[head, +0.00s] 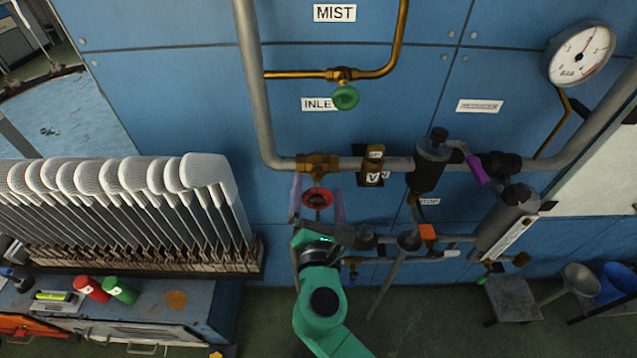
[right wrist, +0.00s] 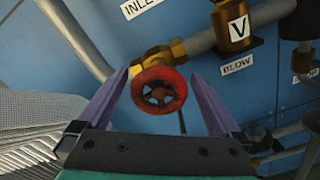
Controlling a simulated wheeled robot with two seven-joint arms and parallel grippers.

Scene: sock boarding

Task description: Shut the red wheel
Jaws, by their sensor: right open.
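The red wheel (head: 317,198) is a small spoked handwheel on a brass valve (head: 317,164) in the grey pipe, below the INLET label. In the right wrist view the red wheel (right wrist: 159,90) faces me, between the two purple fingers. My right gripper (head: 318,202) is open, with one finger on each side of the wheel. In the right wrist view the right gripper (right wrist: 160,95) shows gaps between both fingers and the rim; I cannot tell how far its tips reach in depth. My left gripper is not in view.
A green handwheel (head: 345,97) sits above on a brass pipe. A brass fitting marked V (head: 373,168) and a dark filter (head: 431,165) stand right of the wheel. A rack of white sock forms (head: 207,170) stands at left. A gauge (head: 581,54) is at upper right.

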